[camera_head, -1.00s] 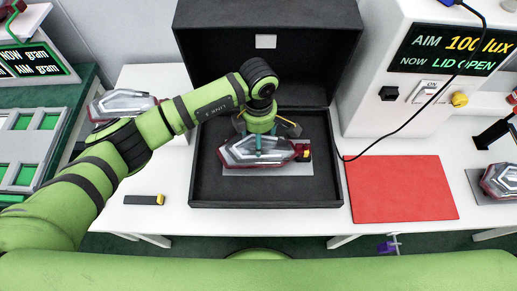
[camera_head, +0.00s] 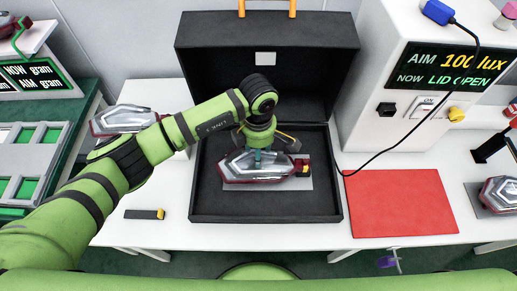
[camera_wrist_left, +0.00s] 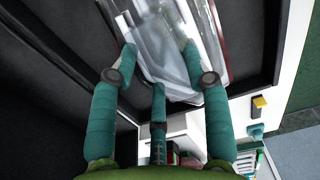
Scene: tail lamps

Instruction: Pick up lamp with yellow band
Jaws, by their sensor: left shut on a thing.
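A clear and dark red tail lamp (camera_head: 240,171) with a yellow band (camera_head: 305,169) at its right end is in the open black box, over a grey plate (camera_head: 297,185). My left gripper (camera_head: 263,160) reaches down onto it from above and is shut on it. In the left wrist view the teal fingers (camera_wrist_left: 165,75) are around the lamp (camera_wrist_left: 165,40), whose clear and red body fills the top middle. Whether the lamp touches the plate is hard to tell. My right gripper is not in view.
The black box (camera_head: 200,205) has its lid (camera_head: 215,60) raised behind. Other lamps lie at left (camera_head: 125,118) and far right (camera_head: 500,194). A red mat (camera_head: 402,203), a lux machine (camera_head: 390,140) with a black cable, and a dark yellow-ended bar (camera_head: 140,214) are nearby.

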